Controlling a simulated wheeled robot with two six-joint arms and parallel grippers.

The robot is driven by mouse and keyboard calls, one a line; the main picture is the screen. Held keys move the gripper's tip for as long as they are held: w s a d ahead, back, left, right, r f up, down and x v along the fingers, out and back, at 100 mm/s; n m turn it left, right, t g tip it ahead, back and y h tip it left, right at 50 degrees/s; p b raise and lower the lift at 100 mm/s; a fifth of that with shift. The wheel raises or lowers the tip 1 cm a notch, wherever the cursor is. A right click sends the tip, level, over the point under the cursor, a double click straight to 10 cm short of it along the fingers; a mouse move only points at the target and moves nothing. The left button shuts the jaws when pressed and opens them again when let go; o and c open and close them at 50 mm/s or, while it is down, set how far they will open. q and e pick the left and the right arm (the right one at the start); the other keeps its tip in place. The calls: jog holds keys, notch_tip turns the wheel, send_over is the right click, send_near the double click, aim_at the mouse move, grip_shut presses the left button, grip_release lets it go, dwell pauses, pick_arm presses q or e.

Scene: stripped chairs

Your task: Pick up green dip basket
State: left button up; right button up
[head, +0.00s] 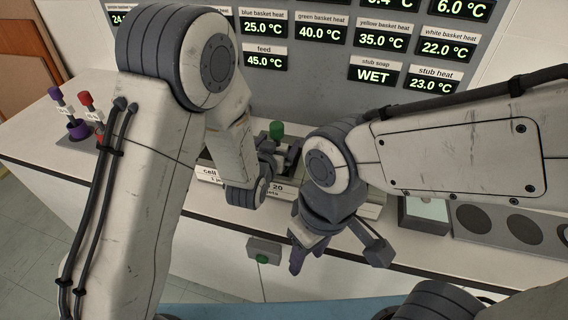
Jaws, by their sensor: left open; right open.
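A green knob, probably the top of the green dip basket (277,130), stands on the bench against the grey panel. Its lower part is hidden behind my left gripper. My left gripper (284,158) is dark and open, close to the green knob. I cannot tell whether it touches it. My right gripper (309,256) is open and lower, in front of the bench's front edge, with purple at its fingertips.
A labelled tray (212,178) lies under my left gripper. A box with a green button (263,259) is on the bench front. Temperature displays (321,32) fill the panel behind.

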pick_arm(q)
jog(key=shift+a, duration=0.1)
jog(key=shift+d, duration=0.35)
jog(key=c, duration=0.5)
grip_shut()
jog(key=shift+r, duration=0.1)
